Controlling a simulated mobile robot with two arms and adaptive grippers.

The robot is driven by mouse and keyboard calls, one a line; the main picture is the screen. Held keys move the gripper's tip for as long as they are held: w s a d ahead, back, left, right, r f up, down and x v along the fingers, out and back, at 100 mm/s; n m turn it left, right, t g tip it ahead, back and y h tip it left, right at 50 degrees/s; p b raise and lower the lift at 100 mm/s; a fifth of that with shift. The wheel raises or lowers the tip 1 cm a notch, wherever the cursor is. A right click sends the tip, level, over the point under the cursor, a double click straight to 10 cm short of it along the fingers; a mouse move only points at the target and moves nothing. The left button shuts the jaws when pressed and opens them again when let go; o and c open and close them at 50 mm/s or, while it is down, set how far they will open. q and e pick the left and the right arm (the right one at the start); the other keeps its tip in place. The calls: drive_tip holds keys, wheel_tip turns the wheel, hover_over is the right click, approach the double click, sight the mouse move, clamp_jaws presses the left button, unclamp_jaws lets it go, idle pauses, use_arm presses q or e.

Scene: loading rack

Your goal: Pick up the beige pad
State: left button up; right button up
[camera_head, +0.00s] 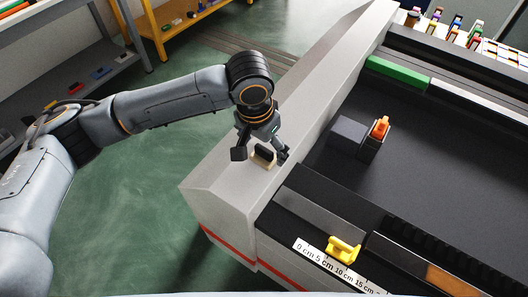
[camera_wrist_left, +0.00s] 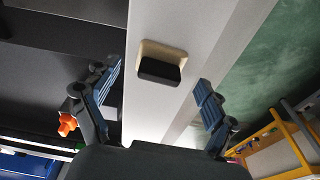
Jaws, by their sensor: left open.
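The beige pad (camera_wrist_left: 150,47) lies on the light grey ledge of the machine, with a black block-like part on its face. In the head view the pad (camera_head: 262,163) shows partly, between the fingers of my left gripper (camera_head: 262,157). In the left wrist view my left gripper (camera_wrist_left: 158,92) is open, one finger on each side of the pad's line and apart from it. The pad sits beyond the fingertips in that view. My right gripper is in neither view.
The light grey ledge (camera_head: 300,100) borders a dark bed with a grey box (camera_head: 347,137) and an orange item (camera_head: 380,127) in a holder. A yellow piece (camera_head: 343,249) sits by a ruler strip (camera_head: 315,254). Green floor (camera_head: 150,190) lies left of the ledge.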

use_arm(q)
drive_tip(key=shift+w+d+f, duration=0.1)
drive_tip(key=shift+f, duration=1)
drive_tip(key=c, duration=1.2)
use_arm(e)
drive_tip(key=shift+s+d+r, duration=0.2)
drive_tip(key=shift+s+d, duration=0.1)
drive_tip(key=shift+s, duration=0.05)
use_arm(q)
drive_tip(key=shift+r, duration=0.4)
wheel_tip(320, 180, up, 2)
drive_tip(key=shift+r+b, duration=0.1)
drive_tip(key=shift+b, duration=0.55)
drive_tip(key=s+a+r, duration=0.2)
drive_tip(key=a+r, duration=0.1)
drive_tip(key=a, duration=0.1)
drive_tip(key=s+a+r+b, duration=0.1)
drive_tip(key=s+a+r, duration=0.1)
drive_tip(key=a+r, duration=0.1)
drive_tip(key=s+a+r+b, duration=0.1)
drive_tip(key=s+a+r, duration=0.1)
drive_tip(key=a+r, duration=0.2)
drive_tip(key=shift+s+a, duration=0.1)
drive_tip(key=shift+a, duration=0.7)
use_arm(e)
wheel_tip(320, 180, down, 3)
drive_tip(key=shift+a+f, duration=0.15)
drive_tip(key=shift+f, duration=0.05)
